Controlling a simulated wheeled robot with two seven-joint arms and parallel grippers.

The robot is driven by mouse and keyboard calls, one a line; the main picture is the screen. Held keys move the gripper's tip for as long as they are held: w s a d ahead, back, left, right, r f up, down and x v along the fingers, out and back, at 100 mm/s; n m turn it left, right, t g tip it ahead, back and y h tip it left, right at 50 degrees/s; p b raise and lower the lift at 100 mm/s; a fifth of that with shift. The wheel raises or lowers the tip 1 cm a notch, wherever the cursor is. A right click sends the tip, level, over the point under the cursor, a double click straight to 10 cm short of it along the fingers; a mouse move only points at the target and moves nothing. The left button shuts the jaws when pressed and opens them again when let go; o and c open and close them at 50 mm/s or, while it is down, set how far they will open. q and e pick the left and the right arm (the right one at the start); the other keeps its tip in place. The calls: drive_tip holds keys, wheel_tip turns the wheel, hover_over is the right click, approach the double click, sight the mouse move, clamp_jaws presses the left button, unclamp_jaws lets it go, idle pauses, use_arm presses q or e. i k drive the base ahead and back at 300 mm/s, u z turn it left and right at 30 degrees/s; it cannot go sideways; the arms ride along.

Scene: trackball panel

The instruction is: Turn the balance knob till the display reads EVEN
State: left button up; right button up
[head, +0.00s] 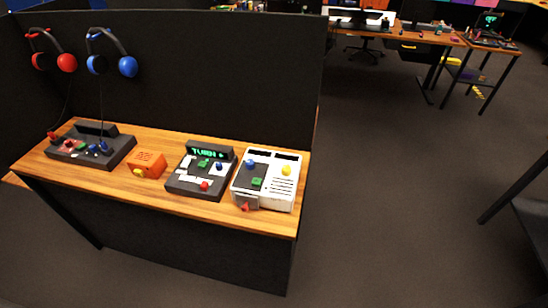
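A dark console (177,182) stands on the wooden desk. Its display (208,152) shows green text that looks like TURN with a small mark after it, not EVEN. On this console I see a blue knob (219,166), a red knob (204,185), a green piece (203,163) and pale labels too small to read. I cannot tell which control is the balance knob. Neither of my grippers is in view.
A white console (279,199) stands right of the dark one. An orange box (149,158) and another dark console (122,150) stand left. Red headphones (67,63) and blue headphones (128,67) hang on the partition (220,60).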

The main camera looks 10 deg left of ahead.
sight(218, 166)
drive_tip(key=z, duration=0.95)
drive_tip(key=k, duration=1.25)
drive_tip(key=u, duration=2.1)
drive_tip(key=i, duration=0.5)
